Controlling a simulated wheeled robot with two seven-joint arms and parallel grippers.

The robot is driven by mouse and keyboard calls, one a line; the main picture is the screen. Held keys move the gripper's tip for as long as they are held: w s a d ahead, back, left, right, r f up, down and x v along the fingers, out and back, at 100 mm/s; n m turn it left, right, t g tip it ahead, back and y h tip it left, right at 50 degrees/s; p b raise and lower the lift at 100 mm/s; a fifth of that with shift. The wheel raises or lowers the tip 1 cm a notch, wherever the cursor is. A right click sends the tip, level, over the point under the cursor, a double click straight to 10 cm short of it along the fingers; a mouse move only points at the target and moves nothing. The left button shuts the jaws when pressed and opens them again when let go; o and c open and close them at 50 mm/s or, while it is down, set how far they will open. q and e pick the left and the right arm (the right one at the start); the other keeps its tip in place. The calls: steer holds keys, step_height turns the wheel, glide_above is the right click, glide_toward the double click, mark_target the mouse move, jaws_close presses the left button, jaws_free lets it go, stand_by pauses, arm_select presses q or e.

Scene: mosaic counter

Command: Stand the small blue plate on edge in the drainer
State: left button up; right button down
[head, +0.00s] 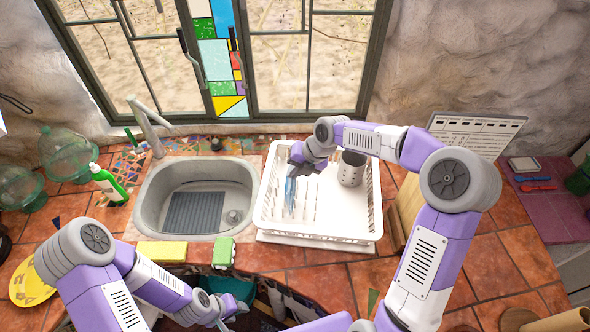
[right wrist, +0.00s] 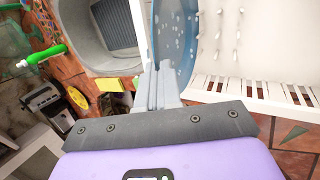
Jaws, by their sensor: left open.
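The small blue plate (head: 291,191) is upright, seen nearly edge-on, inside the left part of the white drainer (head: 345,239). In the right wrist view the plate (right wrist: 178,35) shows its speckled blue face, with the drainer's slatted rim (right wrist: 245,88) beside it. My right gripper (head: 297,166) is over the drainer's left side, with its fingers (right wrist: 163,85) closed at the plate's edge. Whether the plate's lower edge rests between the prongs is hidden. My left gripper (head: 228,318) is low at the bottom edge, open and away from the drainer.
A grey utensil cup (head: 351,170) stands in the drainer's right part. The sink (head: 160,205) is to the left, with a green bottle (head: 108,184) beyond it.

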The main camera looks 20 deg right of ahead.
steer(key=c, duration=1.2)
jaws_free()
steer(key=shift+c, duration=0.2)
steer(key=shift+o, duration=0.4)
steer(key=o, duration=0.5)
steer(key=shift+r, duration=0.1)
step_height(320, 180, up, 7)
steer(key=p, duration=0.5)
steer(key=shift+s, duration=0.1)
